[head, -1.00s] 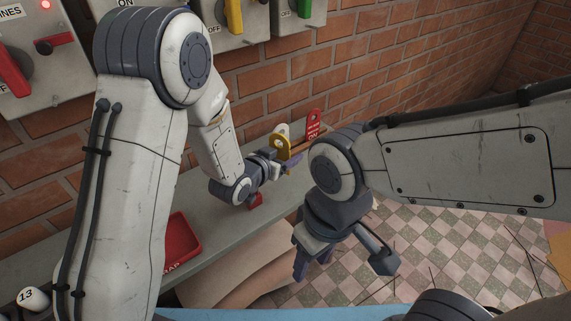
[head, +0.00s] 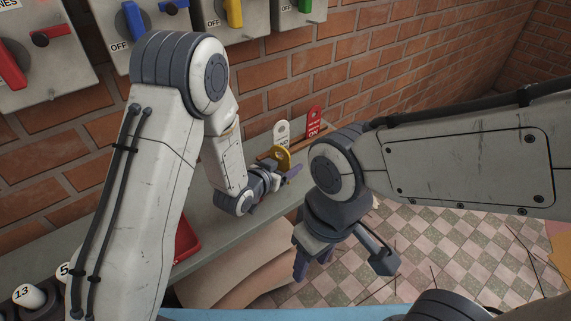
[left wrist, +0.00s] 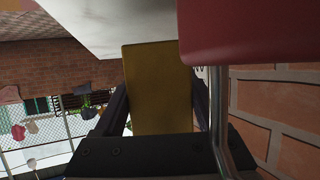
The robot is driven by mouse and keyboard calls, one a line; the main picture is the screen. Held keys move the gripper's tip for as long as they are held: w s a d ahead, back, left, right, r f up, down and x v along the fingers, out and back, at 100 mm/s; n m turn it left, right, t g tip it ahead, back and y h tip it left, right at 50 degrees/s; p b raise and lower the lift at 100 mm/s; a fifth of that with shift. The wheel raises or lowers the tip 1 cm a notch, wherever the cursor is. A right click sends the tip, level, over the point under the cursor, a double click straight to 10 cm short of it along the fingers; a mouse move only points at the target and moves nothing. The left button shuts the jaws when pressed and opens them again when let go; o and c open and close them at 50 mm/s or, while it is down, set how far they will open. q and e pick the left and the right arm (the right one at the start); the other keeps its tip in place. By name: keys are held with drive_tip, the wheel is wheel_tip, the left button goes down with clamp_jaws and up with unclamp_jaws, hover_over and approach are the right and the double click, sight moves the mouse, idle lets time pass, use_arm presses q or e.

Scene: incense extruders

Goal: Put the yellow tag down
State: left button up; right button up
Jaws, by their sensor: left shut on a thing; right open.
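The yellow tag (head: 283,153) is upright in my left gripper (head: 285,170), at the front of a wooden rack (head: 305,139) on the grey shelf. In the left wrist view the tag (left wrist: 158,88) fills the space between the two dark fingers. My left gripper is shut on it. I cannot tell whether its lower end touches the rack or shelf. A white tag (head: 281,130) and a red tag (head: 314,119) stand behind it in the rack. My right gripper (head: 341,260) is open and empty, in front of the shelf.
A red tray (head: 187,240) is on the grey shelf (head: 217,228), partly behind my left arm. Switch boxes (head: 258,24) hang on the brick wall. A red block (left wrist: 250,32) with a metal rod shows close up in the left wrist view. Numbered pieces (head: 27,294) sit at lower left.

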use_arm(q)
drive_tip(key=o, duration=1.3)
drive_tip(key=shift+f, duration=0.1)
